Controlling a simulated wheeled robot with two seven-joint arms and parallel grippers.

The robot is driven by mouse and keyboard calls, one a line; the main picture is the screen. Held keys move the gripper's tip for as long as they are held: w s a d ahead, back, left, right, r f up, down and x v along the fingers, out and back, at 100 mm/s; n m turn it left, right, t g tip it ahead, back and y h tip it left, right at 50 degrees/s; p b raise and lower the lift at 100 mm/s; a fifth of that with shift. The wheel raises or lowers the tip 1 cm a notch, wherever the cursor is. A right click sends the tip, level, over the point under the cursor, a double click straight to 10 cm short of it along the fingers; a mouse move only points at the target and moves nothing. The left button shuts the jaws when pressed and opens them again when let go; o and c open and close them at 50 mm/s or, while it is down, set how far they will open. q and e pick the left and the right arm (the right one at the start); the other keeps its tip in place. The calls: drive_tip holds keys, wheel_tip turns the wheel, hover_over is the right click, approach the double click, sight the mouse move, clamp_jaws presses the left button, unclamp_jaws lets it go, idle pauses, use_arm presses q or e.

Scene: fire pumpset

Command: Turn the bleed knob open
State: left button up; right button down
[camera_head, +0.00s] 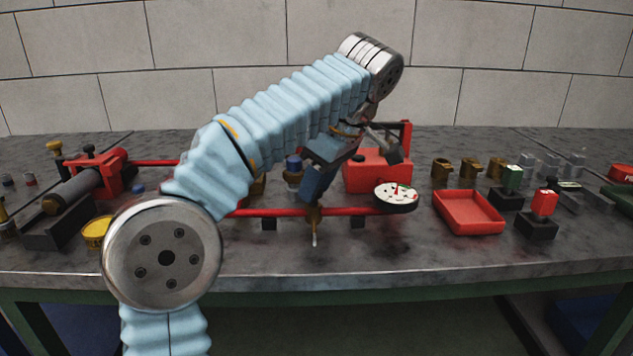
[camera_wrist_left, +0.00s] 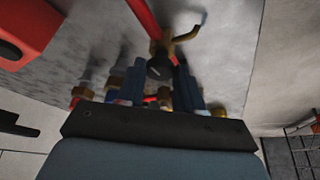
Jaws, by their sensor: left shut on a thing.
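My left gripper (camera_head: 313,190) reaches down from the bent, blue-sleeved arm to a brass fitting (camera_head: 314,215) on the front red pipe (camera_head: 270,212). In the left wrist view, the two blue fingers of my left gripper (camera_wrist_left: 158,88) stand on either side of a dark round knob (camera_wrist_left: 160,68), which looks like the bleed knob. The gripper is shut on it. The brass fitting with its curved spout (camera_wrist_left: 187,35) shows just beyond the knob. In the head view the knob is hidden by the fingers. My right gripper is not in view.
A blue-capped brass valve (camera_head: 293,172) stands just left of the gripper. A white dial gauge (camera_head: 396,196) and red pump block (camera_head: 375,172) are to the right. Further right are a red tray (camera_head: 468,212) and several small fittings. The bench front is clear.

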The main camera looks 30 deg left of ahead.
use_arm(q)
drive_tip(key=shift+w+n+g, duration=0.2)
drive_tip(key=shift+n+g, duration=0.6)
drive_tip(key=shift+n, duration=1.3)
drive_tip(key=o, duration=1)
drive_tip(key=shift+o, duration=0.2)
